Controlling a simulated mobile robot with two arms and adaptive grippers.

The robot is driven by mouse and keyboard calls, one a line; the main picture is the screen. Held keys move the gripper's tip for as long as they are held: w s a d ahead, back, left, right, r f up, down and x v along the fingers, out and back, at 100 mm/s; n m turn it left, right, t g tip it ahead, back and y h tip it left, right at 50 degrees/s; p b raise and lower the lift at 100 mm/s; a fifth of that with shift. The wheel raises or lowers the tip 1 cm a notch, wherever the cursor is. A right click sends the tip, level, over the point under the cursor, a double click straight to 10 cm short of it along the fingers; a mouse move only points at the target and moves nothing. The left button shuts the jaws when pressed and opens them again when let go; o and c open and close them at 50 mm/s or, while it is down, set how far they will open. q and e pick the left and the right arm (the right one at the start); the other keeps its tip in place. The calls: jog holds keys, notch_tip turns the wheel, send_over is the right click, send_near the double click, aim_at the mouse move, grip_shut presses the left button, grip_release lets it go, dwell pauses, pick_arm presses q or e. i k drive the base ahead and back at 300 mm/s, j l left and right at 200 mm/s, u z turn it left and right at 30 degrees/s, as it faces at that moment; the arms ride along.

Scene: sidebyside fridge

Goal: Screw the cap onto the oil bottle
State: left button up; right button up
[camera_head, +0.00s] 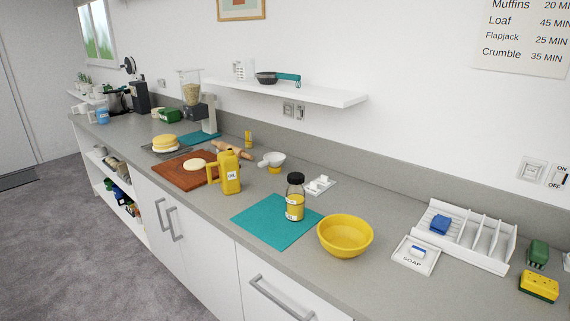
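A yellow jug-like bottle with a side handle (231,182) stands upright on the counter, at the right edge of the brown cutting board. It has a small white label, too small to read with certainty, and I take it for the oil bottle. Its narrow top is yellow; I cannot tell whether a cap sits on it. I cannot make out a separate loose cap. Neither of my grippers is in view.
A yellow bowl (345,237) stands right of the mat. The cutting board (171,177) holds pale dough; a rolling pin (232,149) lies behind. A soap dish (415,256) and white rack (490,246) are at right. A white shelf (320,94) hangs above.

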aim_at(294, 195)
jog(key=i+j+z, duration=0.15)
jog(key=i, duration=0.25)
jog(key=i+j+z, duration=0.15)
jog(key=i, duration=0.25)
jog(key=j, duration=0.1)
